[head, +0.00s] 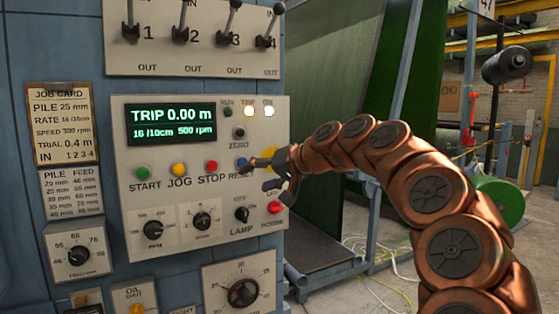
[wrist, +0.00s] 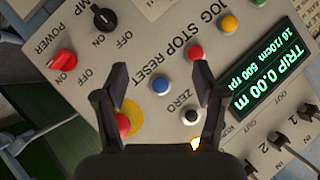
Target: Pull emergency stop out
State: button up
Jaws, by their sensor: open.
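The emergency stop, a red mushroom button on a yellow disc (wrist: 131,116), is on the grey control panel (head: 118,150). In the wrist view it sits partly behind the left finger. In the head view only part of its yellow disc (head: 270,154) shows past my gripper (head: 256,174). My gripper is open and empty in front of the panel. In the wrist view the blue RESET button (wrist: 160,87) appears between the fingers (wrist: 161,75). I cannot tell how far the emergency stop is pressed in.
The display (head: 170,123) reads TRIP 0.00 m, and the TRIP and ON lamps are lit. A ZERO button (wrist: 191,117), STOP button (wrist: 195,53), LAMP knob (wrist: 104,17) and red POWER switch (wrist: 64,61) are close by. A lever panel (head: 190,65) is above. Cables lie on the floor.

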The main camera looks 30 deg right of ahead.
jog(key=d+r+m+t+h, duration=0.2)
jog(key=d+r+m+t, duration=0.1)
jog(key=d, duration=1)
jog(key=shift+a+p+x, duration=0.1)
jog(key=shift+p+x, duration=0.65)
jog(key=shift+x, duration=1.4)
jog(key=shift+a+p+x, duration=0.15)
jog(key=shift+p+x, duration=0.55)
jog(key=shift+x, duration=1.4)
jog(key=shift+r, duration=0.1)
jog(key=shift+c, duration=0.4)
grip_shut()
